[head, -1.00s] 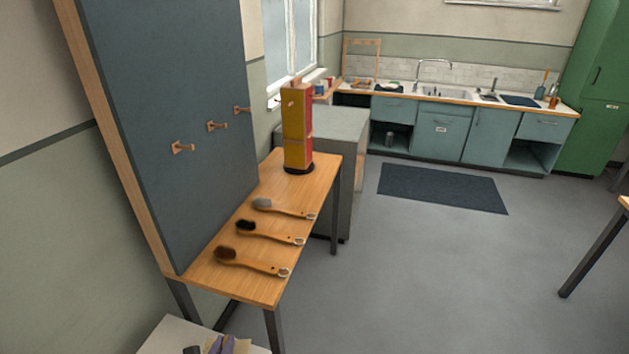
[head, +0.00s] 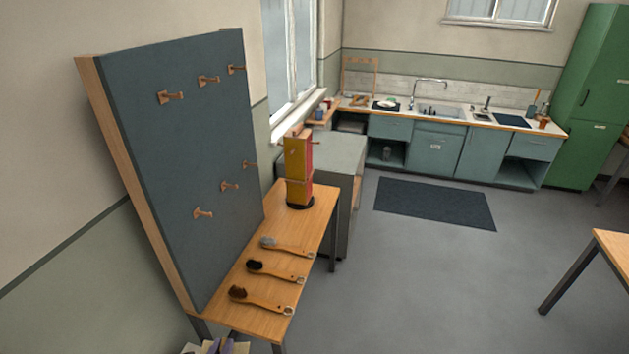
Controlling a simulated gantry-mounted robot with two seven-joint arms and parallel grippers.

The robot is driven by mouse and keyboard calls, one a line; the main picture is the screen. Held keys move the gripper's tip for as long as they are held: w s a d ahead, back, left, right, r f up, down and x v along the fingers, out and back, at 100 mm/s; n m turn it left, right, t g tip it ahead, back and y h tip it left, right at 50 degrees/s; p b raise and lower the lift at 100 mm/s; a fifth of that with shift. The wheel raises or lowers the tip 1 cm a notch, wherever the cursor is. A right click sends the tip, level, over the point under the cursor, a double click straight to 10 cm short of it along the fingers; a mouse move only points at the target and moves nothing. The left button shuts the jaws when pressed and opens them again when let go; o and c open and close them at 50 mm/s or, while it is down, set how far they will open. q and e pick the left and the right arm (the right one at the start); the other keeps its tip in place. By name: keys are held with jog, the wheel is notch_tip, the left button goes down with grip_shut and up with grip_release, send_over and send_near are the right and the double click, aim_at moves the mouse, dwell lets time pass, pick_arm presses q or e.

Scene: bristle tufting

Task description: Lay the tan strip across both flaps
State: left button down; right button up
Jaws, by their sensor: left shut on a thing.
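Neither the tan strip nor the two flaps can be made out in the head view. Neither of my grippers shows in it.
A wooden bench (head: 262,322) holds several wooden-handled brushes, including a brown-bristled one (head: 262,301), and a yellow and red column (head: 299,170). A blue-grey pegboard (head: 175,135) leans behind it. A dark mat (head: 435,203) lies on open floor before the sink cabinets (head: 437,150). A table (head: 612,255) stands right.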

pick_arm(q)
notch_tip(320, 180, up, 9)
jog(key=p, duration=0.6)
jog(key=shift+s+a, duration=0.3)
jog(key=shift+s, duration=0.15)
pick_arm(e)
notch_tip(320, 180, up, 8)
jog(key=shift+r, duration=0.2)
pick_arm(q)
jog(key=shift+f, duration=0.15)
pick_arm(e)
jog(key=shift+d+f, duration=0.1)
